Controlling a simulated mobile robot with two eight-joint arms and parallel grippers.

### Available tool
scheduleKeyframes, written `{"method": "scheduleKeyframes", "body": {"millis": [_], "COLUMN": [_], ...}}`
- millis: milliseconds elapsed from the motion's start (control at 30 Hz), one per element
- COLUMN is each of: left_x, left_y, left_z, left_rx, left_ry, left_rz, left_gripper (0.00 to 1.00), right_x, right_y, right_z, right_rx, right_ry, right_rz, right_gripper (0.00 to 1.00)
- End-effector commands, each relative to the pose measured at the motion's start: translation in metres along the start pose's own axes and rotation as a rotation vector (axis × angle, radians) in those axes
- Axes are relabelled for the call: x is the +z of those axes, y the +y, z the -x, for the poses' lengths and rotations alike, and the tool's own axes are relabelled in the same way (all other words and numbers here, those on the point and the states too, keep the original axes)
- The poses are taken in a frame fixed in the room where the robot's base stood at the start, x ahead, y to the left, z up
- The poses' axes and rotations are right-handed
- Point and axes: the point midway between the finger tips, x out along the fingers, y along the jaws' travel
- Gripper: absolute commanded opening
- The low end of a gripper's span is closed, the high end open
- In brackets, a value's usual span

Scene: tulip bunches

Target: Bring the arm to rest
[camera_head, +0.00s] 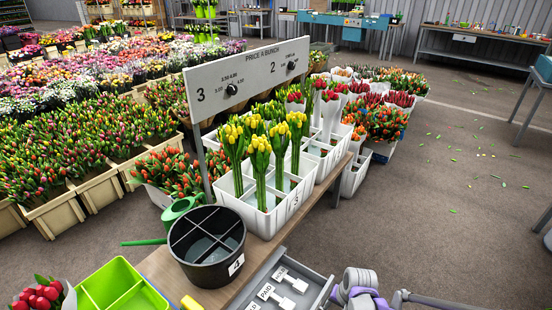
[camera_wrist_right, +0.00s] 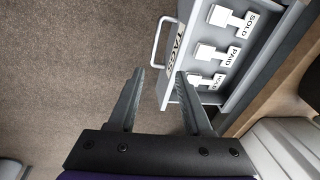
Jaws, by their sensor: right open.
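My right gripper (camera_wrist_right: 159,74) is open, with nothing between its fingers in the right wrist view. Its right fingertip overlaps the front of the pulled-out drawer (camera_wrist_right: 175,62), marked TAGS, by the drawer's handle (camera_wrist_right: 156,40); I cannot tell whether they touch. My right arm (camera_head: 362,290) shows at the bottom right of the head view, where the fingers cannot be made out. My left gripper is not in view.
The open drawer (camera_head: 318,287) holds white tags, some marked SOLD and PAID. The bench (camera_head: 160,268) carries a black divided bucket (camera_head: 207,280), a white crate (camera_head: 265,222) with yellow tulips, and a green tray (camera_head: 143,297). Floor (camera_head: 440,230) to the right is open.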

Motion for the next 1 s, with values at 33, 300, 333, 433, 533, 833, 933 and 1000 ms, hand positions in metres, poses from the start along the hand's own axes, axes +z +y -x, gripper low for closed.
{"method": "scheduleKeyframes", "body": {"millis": [33,300,333,433,533,833,933,1000], "left_x": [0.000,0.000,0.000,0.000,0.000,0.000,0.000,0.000], "left_y": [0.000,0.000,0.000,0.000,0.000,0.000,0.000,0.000], "left_z": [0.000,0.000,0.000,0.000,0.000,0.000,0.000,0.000], "left_rx": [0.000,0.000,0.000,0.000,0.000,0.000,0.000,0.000], "left_ry": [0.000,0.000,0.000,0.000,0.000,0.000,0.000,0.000], "left_rz": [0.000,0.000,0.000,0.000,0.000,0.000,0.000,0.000], "left_gripper": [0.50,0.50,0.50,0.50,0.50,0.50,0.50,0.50], "right_x": [0.009,0.060,0.067,0.091,0.117,0.172,0.186,0.196], "right_y": [0.000,0.009,0.011,0.020,0.031,0.059,0.067,0.072], "right_z": [0.024,0.117,0.126,0.150,0.169,0.192,0.194,0.194], "right_rx": [0.001,0.013,0.015,0.021,0.028,0.046,0.052,0.057], "right_ry": [0.013,0.092,0.101,0.130,0.158,0.220,0.236,0.246], "right_rz": [0.029,0.193,0.212,0.271,0.333,0.467,0.502,0.525], "right_gripper": [0.49,0.49,0.49,0.49,0.49,0.49,0.49,0.49]}}
